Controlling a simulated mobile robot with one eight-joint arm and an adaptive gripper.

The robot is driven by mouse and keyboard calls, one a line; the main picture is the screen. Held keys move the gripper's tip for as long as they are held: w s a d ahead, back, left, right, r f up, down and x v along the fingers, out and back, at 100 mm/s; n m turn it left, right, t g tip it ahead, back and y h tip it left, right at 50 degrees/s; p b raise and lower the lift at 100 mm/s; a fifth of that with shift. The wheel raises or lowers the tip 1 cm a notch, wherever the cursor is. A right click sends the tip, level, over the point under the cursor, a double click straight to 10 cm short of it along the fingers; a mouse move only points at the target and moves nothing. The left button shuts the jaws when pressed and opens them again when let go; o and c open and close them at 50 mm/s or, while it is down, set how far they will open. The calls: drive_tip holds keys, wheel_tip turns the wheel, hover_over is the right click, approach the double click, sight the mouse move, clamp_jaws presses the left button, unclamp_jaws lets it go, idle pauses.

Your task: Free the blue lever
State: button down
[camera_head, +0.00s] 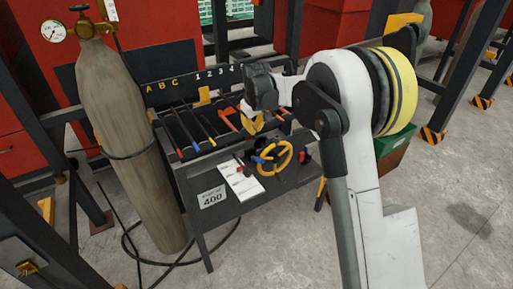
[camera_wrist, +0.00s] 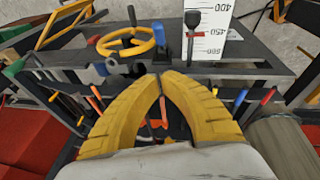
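A blue upright piece (camera_wrist: 159,40), perhaps the blue lever, stands right beside the yellow handwheel (camera_wrist: 127,41) in the wrist view. In the head view a blue part (camera_head: 259,159) shows left of the handwheel (camera_head: 275,157) on the dark bench. A separate blue-tipped rod (camera_wrist: 240,97) sticks out of the rack at right in the wrist view; I cannot tell which is the task's lever. My gripper (camera_wrist: 162,76) has its yellow fingertips together with nothing seen between them. It hangs over the rack (camera_head: 252,124), apart from the blue piece.
Several coloured rods lie in the rack (camera_head: 160,105). A tall gas cylinder (camera_head: 125,130) stands left of the bench, with a hose on the floor. Open floor lies at right.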

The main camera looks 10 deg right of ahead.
drive_tip(key=shift+s, duration=0.1)
drive_tip(key=b, duration=0.3)
hover_over(258, 159)
drive_tip(key=w+a, duration=0.1)
drive_tip(key=w, duration=0.3)
wheel_tip(258, 159, down, 10)
drive_tip(key=shift+s+d+f, duration=0.25)
drive_tip(key=shift+s+f, duration=0.15)
drive_tip(key=shift+f, duration=0.1)
drive_tip(key=shift+s+d+f, duration=0.2)
drive_tip(key=shift+s+f, duration=0.15)
drive_tip(key=shift+f, duration=0.1)
drive_tip(key=shift+s+d+f+b, duration=0.2)
drive_tip(key=shift+s+f+b, duration=0.15)
drive_tip(key=shift+f, duration=0.15)
drive_tip(key=shift+d, duration=0.1)
